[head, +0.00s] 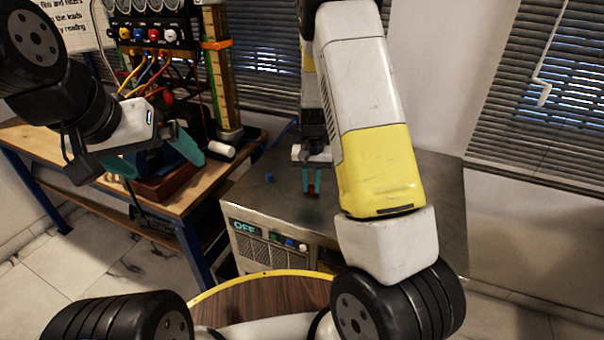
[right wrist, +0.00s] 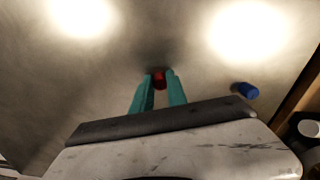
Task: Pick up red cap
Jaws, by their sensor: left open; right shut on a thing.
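The red cap (right wrist: 159,81) is between the teal fingertips of my right gripper (right wrist: 158,88), at the grey metal top of the cabinet. In the head view the red cap (head: 311,190) shows small and dark between the fingers of my right gripper (head: 312,181). I cannot tell whether the cap touches the surface. My left gripper (head: 160,165) is open, with its teal fingers spread and empty, in front of the wooden bench at the left.
A blue cap (right wrist: 245,90) lies on the metal top (head: 420,200) to the right of the red cap in the wrist view. The wooden bench (head: 222,165) at the left bears a rig with coloured leads and a tall gauge column (head: 216,75). A white cylinder (head: 221,150) lies near it.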

